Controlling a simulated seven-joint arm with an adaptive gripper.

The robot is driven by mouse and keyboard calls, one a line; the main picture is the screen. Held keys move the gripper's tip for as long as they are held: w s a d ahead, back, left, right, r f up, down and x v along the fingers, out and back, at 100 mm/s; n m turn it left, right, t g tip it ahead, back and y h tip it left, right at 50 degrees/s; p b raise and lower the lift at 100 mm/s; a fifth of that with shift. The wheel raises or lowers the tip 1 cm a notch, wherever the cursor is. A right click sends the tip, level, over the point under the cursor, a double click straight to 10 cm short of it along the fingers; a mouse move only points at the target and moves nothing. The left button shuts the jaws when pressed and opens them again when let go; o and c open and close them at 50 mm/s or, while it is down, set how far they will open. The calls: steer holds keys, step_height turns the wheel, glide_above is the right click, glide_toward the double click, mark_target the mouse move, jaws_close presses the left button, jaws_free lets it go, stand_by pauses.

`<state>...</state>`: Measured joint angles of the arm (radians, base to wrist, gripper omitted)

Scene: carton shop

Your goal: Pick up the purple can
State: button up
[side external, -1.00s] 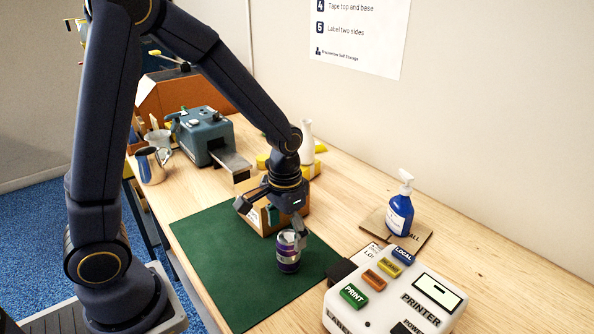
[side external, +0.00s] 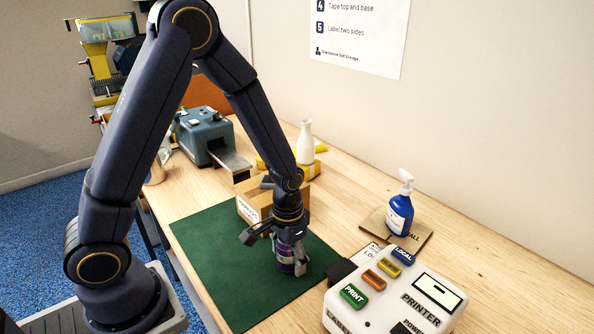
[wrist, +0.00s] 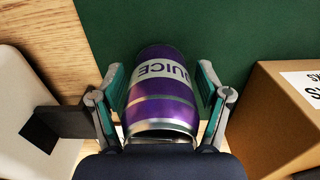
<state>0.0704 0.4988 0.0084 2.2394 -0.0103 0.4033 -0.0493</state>
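The purple can (side external: 285,257) stands upright on the green mat (side external: 215,240). In the wrist view the can (wrist: 160,92) has a pale band with "JUICE" on it and sits between the two fingers. My gripper (side external: 287,262) points down over the can, with its fingers on either side. In the wrist view my gripper (wrist: 161,82) is open, with a narrow gap between each teal pad and the can. The can's upper part is partly hidden by the gripper in the side view.
A cardboard box (side external: 252,209) stands just behind the can. The label printer (side external: 395,300) is to the right, with a blue pump bottle (side external: 400,215) behind it. A tape machine (side external: 203,135) and white bottle (side external: 305,143) stand farther back. The near mat is clear.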

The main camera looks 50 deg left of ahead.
steer(key=c, duration=0.6)
